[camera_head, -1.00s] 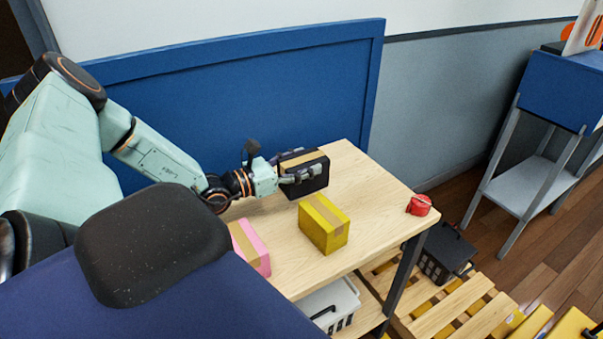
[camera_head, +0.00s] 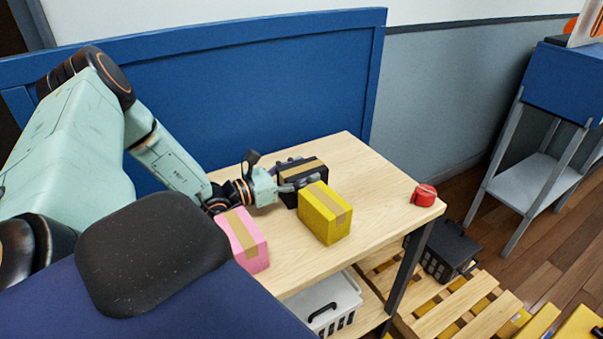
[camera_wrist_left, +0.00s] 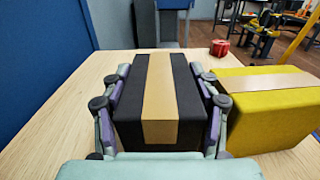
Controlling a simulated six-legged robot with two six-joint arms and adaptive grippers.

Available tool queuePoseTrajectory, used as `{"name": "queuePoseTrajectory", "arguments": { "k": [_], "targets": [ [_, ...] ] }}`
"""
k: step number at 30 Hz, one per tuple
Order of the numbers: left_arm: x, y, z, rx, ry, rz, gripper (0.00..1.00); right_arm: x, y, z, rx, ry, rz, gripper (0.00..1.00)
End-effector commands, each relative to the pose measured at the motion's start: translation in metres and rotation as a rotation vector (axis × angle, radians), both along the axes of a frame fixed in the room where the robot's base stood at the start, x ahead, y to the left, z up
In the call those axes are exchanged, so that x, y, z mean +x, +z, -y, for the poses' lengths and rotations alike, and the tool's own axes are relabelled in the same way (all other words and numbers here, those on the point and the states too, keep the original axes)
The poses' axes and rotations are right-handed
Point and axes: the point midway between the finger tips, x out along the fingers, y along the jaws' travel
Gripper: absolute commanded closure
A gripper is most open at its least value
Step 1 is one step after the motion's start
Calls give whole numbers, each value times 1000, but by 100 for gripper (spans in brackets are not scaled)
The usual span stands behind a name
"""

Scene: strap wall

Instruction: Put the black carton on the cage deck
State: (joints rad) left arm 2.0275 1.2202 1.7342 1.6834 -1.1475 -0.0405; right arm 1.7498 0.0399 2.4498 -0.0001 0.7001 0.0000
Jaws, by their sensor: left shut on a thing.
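The black carton (camera_head: 317,178), with a tan tape strip along its top, is at the back of the wooden table (camera_head: 375,185). My left gripper (camera_head: 299,175) is shut on it, with one finger along each side. In the left wrist view the carton (camera_wrist_left: 187,105) sits upright between the two fingers (camera_wrist_left: 160,108). Whether its underside touches the tabletop is hidden. My right gripper is not in view. I cannot make out which surface is the cage deck.
A yellow carton (camera_head: 325,213) stands close beside the black one, with a pink carton (camera_head: 244,240) nearer. A red tape roll (camera_head: 424,195) lies at the table's right corner. A blue panel (camera_head: 270,85) rises behind.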

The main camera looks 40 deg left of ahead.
Motion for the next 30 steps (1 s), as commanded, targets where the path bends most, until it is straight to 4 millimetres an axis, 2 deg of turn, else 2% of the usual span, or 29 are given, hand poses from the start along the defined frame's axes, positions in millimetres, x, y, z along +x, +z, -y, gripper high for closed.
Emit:
{"name": "queuePoseTrajectory", "arguments": {
  "k": [5,6,9,22,30],
  "targets": [
    [0,-4,0,-1,1,3,83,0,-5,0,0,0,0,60],
    [0,-4,0,0,0,1,38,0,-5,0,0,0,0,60],
    [0,-3,0,0,0,1,30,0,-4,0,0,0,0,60],
    [0,2,0,0,-1,0,30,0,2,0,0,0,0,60],
    [-37,4,-12,-3,6,1,30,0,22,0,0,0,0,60]
  ]
}}
